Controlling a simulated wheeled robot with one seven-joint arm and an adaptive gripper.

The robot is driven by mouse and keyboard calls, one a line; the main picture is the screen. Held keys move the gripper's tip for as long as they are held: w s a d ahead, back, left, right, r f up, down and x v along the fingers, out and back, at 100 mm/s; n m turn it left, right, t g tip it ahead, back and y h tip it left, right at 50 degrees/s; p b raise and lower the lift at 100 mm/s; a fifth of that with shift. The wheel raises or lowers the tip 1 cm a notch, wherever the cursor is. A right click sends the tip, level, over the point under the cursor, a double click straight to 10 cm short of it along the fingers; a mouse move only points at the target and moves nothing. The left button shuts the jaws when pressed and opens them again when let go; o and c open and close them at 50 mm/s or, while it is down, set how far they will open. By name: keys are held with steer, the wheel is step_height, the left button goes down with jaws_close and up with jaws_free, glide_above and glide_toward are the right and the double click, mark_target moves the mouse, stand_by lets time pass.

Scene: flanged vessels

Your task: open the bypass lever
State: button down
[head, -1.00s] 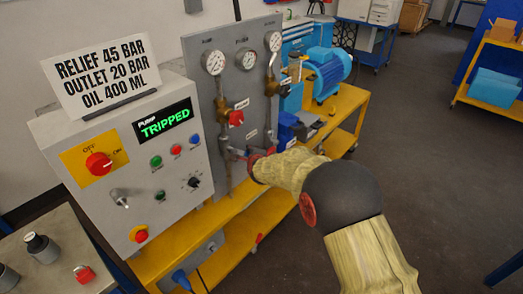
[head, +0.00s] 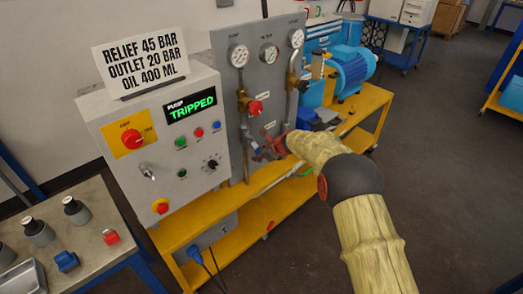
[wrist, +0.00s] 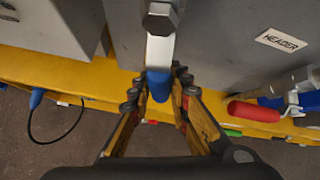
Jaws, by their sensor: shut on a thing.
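In the wrist view a lever (wrist: 160,50) with a flat silver shank and a blue end sleeve runs down the picture from a hex nut. My gripper (wrist: 157,90) is shut on the blue sleeve (wrist: 158,86), one finger at each side. No label naming this lever is readable. In the head view my gripper (head: 273,147) is at the lower right of the grey gauge panel (head: 257,105), where my arm partly hides the pipework and the lever cannot be made out.
A red-handled lever (wrist: 254,111) is right of my gripper, below a HEADER label (wrist: 281,40). A red knob (head: 256,107) sits on the panel. The control box display (head: 191,106) reads TRIPPED. A yellow cart (head: 285,192) carries the rig. Open floor (head: 440,150) lies to the right.

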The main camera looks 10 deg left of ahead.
steer(key=shift+s+a+m+g+y+p, duration=0.55)
steer(key=shift+s+g+p, duration=0.2)
steer(key=shift+p, duration=0.45)
steer(key=shift+f, duration=0.15)
steer(key=c, duration=1.7)
jaws_free()
steer(key=shift+o, duration=0.2)
steer(key=v, duration=1.2)
steer(key=shift+w+f, duration=0.1)
